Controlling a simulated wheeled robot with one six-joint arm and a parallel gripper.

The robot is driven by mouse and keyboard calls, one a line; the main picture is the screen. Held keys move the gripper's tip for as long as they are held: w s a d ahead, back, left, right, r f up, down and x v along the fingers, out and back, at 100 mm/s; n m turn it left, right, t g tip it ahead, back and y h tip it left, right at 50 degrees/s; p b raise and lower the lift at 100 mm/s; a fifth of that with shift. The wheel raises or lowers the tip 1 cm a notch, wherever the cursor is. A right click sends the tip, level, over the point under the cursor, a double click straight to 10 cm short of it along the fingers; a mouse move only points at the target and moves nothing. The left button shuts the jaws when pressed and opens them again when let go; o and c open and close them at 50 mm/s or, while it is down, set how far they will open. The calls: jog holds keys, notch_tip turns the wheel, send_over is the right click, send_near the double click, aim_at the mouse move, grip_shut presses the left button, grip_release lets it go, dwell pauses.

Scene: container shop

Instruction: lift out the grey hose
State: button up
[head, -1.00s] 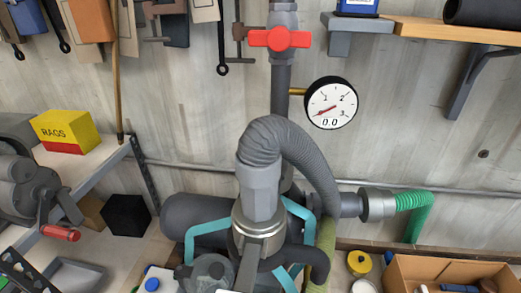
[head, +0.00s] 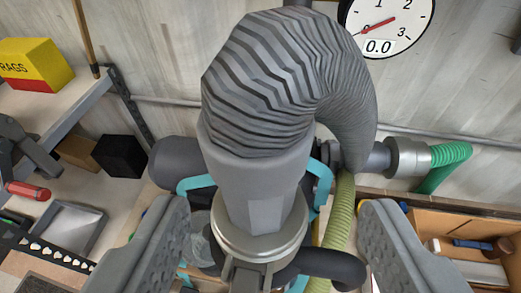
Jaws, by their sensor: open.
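The grey hose (head: 275,75) is large and ribbed, close in front of my camera. It rises from a smooth grey cuff (head: 255,165), arches over to the right and bends down behind. The cuff's narrower lower end stands upright in a silvery metal collar (head: 262,243). How deep it sits in the collar is hidden. My gripper (head: 278,208) is open, with one jaw on each side of the cuff's lower end and the collar. Gaps show between the jaws and the cuff.
Teal bars (head: 318,180) and a dark curved pipe (head: 335,266) stand close around the collar. A yellow-green hose (head: 340,215) hangs behind, near the right jaw. A round gauge (head: 388,22) is on the wall. A cardboard box (head: 425,225) lies right; a shelf with a rags box (head: 30,62) is left.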

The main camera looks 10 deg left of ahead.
aim_at(256, 207)
jog(key=shift+a+x, duration=0.2)
jog(key=shift+x, duration=1.15)
jog(key=shift+a+x, duration=0.15)
jog(key=shift+x, duration=1.25)
jog(key=shift+s, duration=0.1)
jog(key=shift+c, duration=0.4)
jog(key=c, duration=1.1)
